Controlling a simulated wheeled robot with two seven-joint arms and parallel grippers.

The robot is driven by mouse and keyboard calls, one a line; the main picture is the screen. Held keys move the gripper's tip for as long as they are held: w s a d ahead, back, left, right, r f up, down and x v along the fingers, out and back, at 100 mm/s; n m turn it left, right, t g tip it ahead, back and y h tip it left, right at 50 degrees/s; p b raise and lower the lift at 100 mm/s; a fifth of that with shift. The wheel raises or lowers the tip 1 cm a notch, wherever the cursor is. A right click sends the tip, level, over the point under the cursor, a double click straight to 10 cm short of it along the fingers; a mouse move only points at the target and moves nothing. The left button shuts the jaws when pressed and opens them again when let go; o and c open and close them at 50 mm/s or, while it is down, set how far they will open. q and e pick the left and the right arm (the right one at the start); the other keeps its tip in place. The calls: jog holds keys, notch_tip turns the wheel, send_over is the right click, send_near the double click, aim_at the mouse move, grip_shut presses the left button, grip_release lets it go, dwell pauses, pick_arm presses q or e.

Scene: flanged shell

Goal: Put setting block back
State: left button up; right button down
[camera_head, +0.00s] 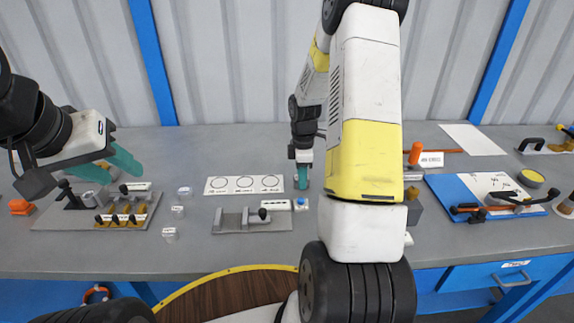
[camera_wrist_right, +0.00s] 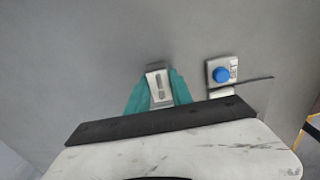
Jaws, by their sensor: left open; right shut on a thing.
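In the right wrist view, a small metal block with a dark slot (camera_wrist_right: 159,88), which looks like the setting block, sits between the teal fingers of my right gripper (camera_wrist_right: 158,95). The gripper is shut on it. In the head view my right gripper (camera_head: 302,178) points down just right of the circle card, and the block is too small to make out. I cannot tell whether it touches the table. A small light block with a blue button (camera_head: 300,203) stands just in front; it also shows in the right wrist view (camera_wrist_right: 221,74). My left gripper (camera_head: 110,168) is open above the left fixture.
A white card with three circles (camera_head: 244,184) lies mid-table. A grey plate with a stop and black knob (camera_head: 235,219) is in front. Several small metal cylinders (camera_head: 178,211) stand left of it. The left fixture (camera_head: 137,218) holds black-knobbed clamps.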

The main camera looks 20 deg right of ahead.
jog(key=c, duration=1.1)
grip_release()
jog(key=shift+f, duration=0.1)
jog(key=s+a+r+m+t, duration=0.1)
jog(key=s+a+r+m, duration=0.1)
jog(key=r, duration=0.8)
jog(key=s+a+r+m+t, duration=0.1)
jog(key=s+a+r, duration=0.1)
jog(key=r, duration=0.8)
jog(key=shift+s+a+r+m+t+y, duration=0.35)
jog(key=shift+s+a+r+m+t, duration=0.35)
jog(key=shift+s+a+r+m, duration=1.65)
jog(key=shift+s+a+r+m+t+y, duration=0.6)
jog(key=shift+s+m, duration=0.85)
jog(key=shift+s, duration=2.25)
jog(key=shift+s+a+r+m+t+y, duration=0.15)
jog(key=shift+s+a+r+m+t, duration=1)
jog(key=shift+s, duration=1.85)
